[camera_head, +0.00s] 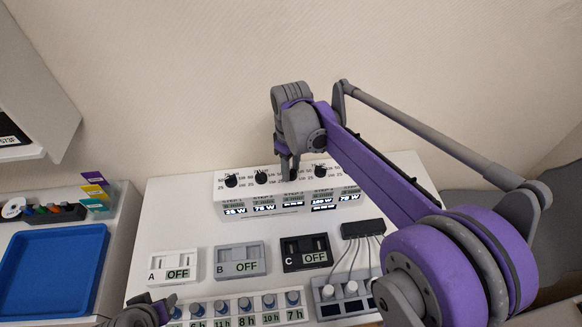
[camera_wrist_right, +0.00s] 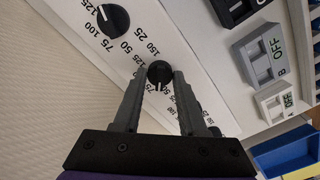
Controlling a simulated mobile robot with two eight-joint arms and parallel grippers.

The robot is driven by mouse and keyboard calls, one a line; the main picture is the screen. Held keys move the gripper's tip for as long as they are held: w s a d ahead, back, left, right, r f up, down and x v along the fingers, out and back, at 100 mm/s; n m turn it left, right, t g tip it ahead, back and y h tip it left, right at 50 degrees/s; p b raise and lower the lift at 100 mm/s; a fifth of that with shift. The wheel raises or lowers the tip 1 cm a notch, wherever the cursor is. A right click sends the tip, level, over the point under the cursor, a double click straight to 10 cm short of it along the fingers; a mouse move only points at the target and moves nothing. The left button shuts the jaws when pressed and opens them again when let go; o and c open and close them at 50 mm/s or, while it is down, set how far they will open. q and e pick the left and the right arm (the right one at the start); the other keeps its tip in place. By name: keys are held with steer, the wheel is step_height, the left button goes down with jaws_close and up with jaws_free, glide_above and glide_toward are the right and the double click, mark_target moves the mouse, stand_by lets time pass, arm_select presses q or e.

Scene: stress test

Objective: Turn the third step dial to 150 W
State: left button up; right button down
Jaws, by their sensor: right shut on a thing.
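A white panel (camera_head: 240,212) at the back of the bench carries a row of black step dials with lit displays below them. My right gripper (camera_head: 289,174) reaches down to the third dial and hides it in the head view. In the right wrist view my right gripper (camera_wrist_right: 157,76) is shut on the black third step dial (camera_wrist_right: 160,72), one finger on each side. The dial's white mark points towards the bottom of that picture. The third display (camera_head: 290,205) is too small and covered to read. My left gripper (camera_head: 150,312) shows only partly at the bottom edge; its jaws are unclear.
Neighbouring dials (camera_head: 261,177) stand close on both sides. In front are boxes A (camera_head: 172,266), B (camera_head: 239,261) and C (camera_head: 305,254), then a row of blue-grey knobs (camera_head: 244,304). A cabled black block (camera_head: 362,228) is at right, a blue tray (camera_head: 52,270) at left.

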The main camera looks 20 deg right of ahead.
steer(key=m, duration=0.4)
steer(key=shift+m, duration=0.3)
steer(key=m, duration=0.3)
steer(key=shift+m, duration=0.3)
steer(key=m, duration=0.4)
steer(key=shift+m, duration=0.3)
steer(key=m, duration=0.3)
steer(key=shift+m, duration=0.3)
steer(key=m, duration=1.1)
steer(key=shift+m, duration=2.1)
